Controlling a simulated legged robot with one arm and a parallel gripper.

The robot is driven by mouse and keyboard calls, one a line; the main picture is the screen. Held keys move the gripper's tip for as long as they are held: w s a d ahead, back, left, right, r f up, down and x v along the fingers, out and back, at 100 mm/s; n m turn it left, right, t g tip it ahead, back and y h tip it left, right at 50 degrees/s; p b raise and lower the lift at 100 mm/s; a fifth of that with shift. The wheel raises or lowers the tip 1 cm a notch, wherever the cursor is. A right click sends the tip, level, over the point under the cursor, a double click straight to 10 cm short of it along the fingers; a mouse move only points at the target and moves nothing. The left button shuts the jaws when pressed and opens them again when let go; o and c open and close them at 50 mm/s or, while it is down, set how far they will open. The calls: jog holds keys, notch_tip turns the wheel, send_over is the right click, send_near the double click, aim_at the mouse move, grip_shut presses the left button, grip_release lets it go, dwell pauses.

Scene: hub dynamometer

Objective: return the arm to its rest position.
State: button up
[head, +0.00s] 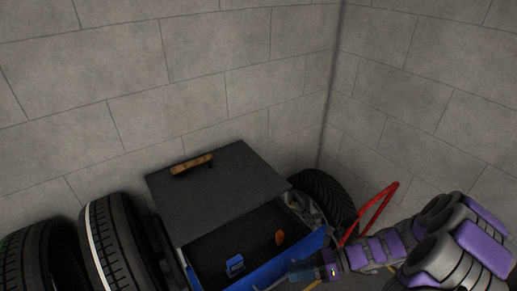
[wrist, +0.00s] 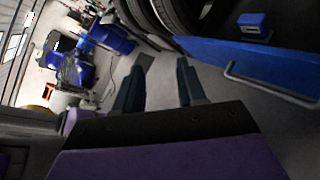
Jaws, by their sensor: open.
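My arm (head: 378,252), purple and grey, reaches in from the lower right in the head view. My gripper (head: 302,273) is at the front right edge of a blue bin (head: 310,246) with a dark lid (head: 215,190) standing open. In the wrist view my gripper (wrist: 160,78) shows two dark fingers spread apart, with only grey floor between them. The fingers are empty. The bin's blue side (wrist: 260,65) with a grey bar handle (wrist: 270,88) lies to their right. Whether the gripper touches the bin is unclear.
Inside the bin are a small blue object (head: 235,264) and an orange one (head: 279,238). Tyres (head: 110,240) stand at the left, another (head: 325,192) behind the bin. A red bar (head: 377,208) rises near my arm. Grey block walls (head: 200,70) meet behind.

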jog(key=s+a+r+n+g+h+b, duration=0.1)
jog(key=s+a+r+n+g+h, duration=0.15)
jog(key=s+r+n, duration=0.35)
jog(key=s+a+r+n+g+h, duration=0.2)
jog(key=s+r+n+h, duration=0.25)
jog(key=n, duration=0.35)
jog(key=s+d+r+n+t+h, duration=0.2)
jog(key=s+d+n+h, duration=0.1)
jog(key=s+n, duration=0.2)
jog(key=s+d+r+n+t+h+b, duration=0.1)
jog(key=s+d+r+n+h, duration=0.1)
jog(key=s+d+n+h, duration=0.2)
jog(key=shift+s+r+n+t, duration=0.35)
jog(key=shift+s+n, duration=0.45)
jog(key=shift+s, duration=0.55)
